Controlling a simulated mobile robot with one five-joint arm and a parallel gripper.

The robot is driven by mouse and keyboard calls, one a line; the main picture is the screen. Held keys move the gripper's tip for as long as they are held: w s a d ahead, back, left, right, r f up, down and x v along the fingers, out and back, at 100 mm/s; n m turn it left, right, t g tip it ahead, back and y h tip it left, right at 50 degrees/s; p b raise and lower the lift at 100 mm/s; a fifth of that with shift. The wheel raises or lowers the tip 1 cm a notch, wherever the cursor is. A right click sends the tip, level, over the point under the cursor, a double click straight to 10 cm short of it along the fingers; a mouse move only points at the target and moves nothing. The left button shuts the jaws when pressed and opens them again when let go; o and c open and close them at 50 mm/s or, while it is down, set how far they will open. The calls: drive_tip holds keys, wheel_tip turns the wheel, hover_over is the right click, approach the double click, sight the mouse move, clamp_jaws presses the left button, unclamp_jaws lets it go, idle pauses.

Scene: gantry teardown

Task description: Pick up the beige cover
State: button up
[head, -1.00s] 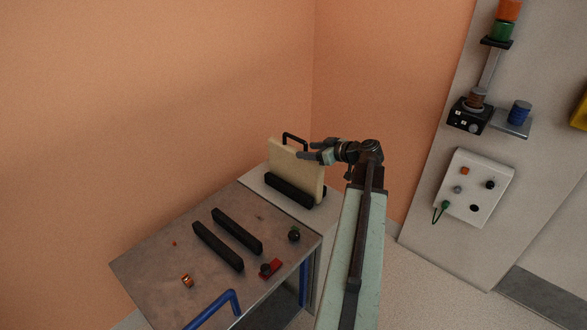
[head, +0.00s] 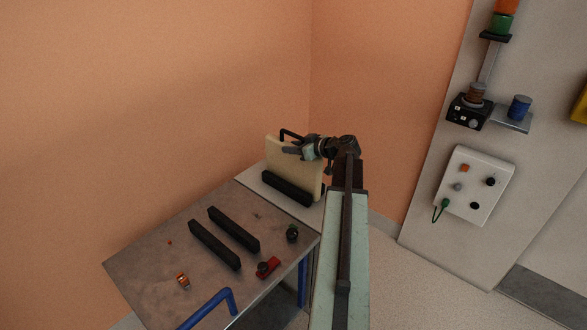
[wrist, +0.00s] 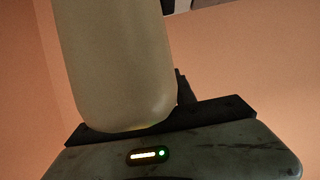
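The beige cover (head: 283,160) stands upright as a flat panel in the head view, with a dark handle (head: 287,132) on its top edge. Its foot is behind a black rail (head: 287,188). My gripper (head: 292,147) is at the cover's upper right, in front of its top edge by the handle. Its two fingers look apart, pointing left, and hide the handle's right part. Contact with the handle cannot be told. In the wrist view a large rounded beige-olive shape (wrist: 118,60) fills the upper left; I cannot tell if it is the cover.
A grey-brown table (head: 150,255) left of the cover carries two black bars (head: 233,230), a red part (head: 267,267), a small orange-metal part (head: 183,281) and a dark green knob (head: 292,233). A blue handle (head: 215,305) is at its front. A white control panel (head: 473,187) hangs at right.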

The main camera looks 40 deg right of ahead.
clamp_jaws()
idle(1.1)
